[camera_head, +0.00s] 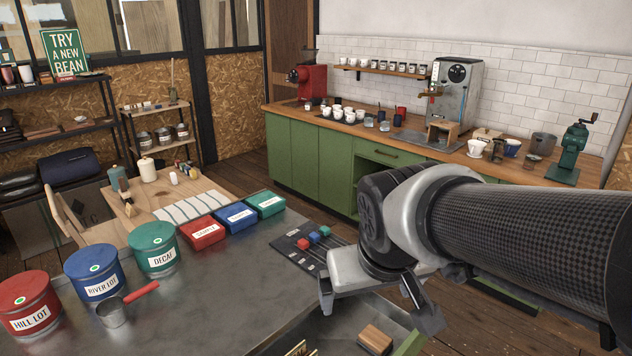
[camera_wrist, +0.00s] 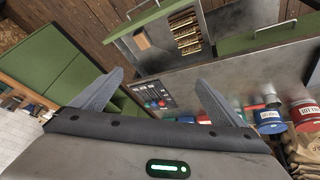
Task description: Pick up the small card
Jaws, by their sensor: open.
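I cannot tell which thing is the small card. Small white labels lie on a dark board (camera_head: 287,244) with red, blue and green cubes, on the metal bench. My gripper (camera_head: 376,304) is open and empty above the bench's right end, near an open drawer. In the wrist view my gripper's fingers (camera_wrist: 159,79) are spread, and the dark board (camera_wrist: 150,94) shows between them. An open drawer (camera_wrist: 222,24) holds a wooden block (camera_wrist: 142,40) and a stack of brown pieces (camera_wrist: 186,32).
Red (camera_head: 28,303), blue (camera_head: 95,275) and green (camera_head: 153,248) tins stand at the bench's left, with a red-handled scoop (camera_head: 113,313). Red, blue and teal boxes (camera_head: 236,217) line its far edge. The bench top (camera_head: 215,290) has bare room. A green counter (camera_head: 318,168) stands behind.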

